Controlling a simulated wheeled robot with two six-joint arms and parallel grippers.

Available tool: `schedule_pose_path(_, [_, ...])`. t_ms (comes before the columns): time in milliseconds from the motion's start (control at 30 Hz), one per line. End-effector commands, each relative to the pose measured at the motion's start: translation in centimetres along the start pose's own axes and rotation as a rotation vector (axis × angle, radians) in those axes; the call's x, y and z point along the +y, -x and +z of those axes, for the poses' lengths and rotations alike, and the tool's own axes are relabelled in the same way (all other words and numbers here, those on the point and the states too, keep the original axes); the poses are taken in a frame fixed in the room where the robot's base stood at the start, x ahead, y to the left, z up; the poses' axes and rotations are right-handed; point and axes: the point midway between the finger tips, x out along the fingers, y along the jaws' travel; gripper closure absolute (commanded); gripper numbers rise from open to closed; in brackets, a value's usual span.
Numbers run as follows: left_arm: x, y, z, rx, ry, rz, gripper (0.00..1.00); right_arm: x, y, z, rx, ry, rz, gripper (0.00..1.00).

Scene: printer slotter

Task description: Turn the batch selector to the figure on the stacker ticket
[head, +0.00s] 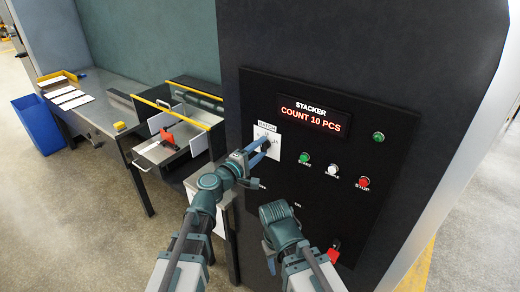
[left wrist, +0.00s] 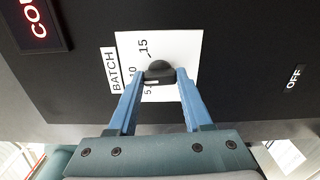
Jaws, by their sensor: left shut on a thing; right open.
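The black batch selector knob (left wrist: 158,70) sits on a white scale card (left wrist: 184,46) marked 5, 10 and 15. My left gripper (left wrist: 158,80) is shut on the knob, one blue finger on each side. A small white mark shows on the knob near the 5, but its exact pointing is hard to tell. In the head view my left gripper (head: 262,146) reaches the card from the left. The stacker display (head: 310,117) reads COUNT 10 PCS in red. My right gripper (head: 274,210) is open, low before the panel, its fingers hard to make out. No paper ticket is readable.
On the black panel are a green button (head: 304,158), a white button (head: 331,170), a red STOP button (head: 363,182), a green lamp (head: 378,137) and a red switch (head: 334,253) low down. A feeder table with yellow bars (head: 190,107) and a blue bin (head: 38,124) stand left.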

Motion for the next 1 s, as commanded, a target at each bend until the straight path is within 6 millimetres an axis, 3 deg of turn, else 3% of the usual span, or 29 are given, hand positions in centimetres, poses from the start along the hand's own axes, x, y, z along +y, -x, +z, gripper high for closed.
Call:
schedule_pose_path(700, [-0.14,0.14,0.14,-0.002,-0.073,-0.003,1.00,-0.01,-0.08,0.00,0.000,0.000,0.000,0.50])
schedule_pose_path(733, [-0.15,0.14,0.14,-0.002,-0.073,-0.003,0.48,-0.01,-0.08,0.00,0.000,0.000,0.000,0.50])
schedule_pose_path(900, [-0.11,0.11,0.10,-0.001,-0.071,-0.002,0.20,-0.01,-0.06,0.00,0.000,0.000,0.000,0.50])
schedule_pose_path(1000, [-0.08,0.08,0.07,-0.001,-0.070,-0.001,0.20,0.00,-0.05,0.00,0.000,0.000,0.000,0.50])
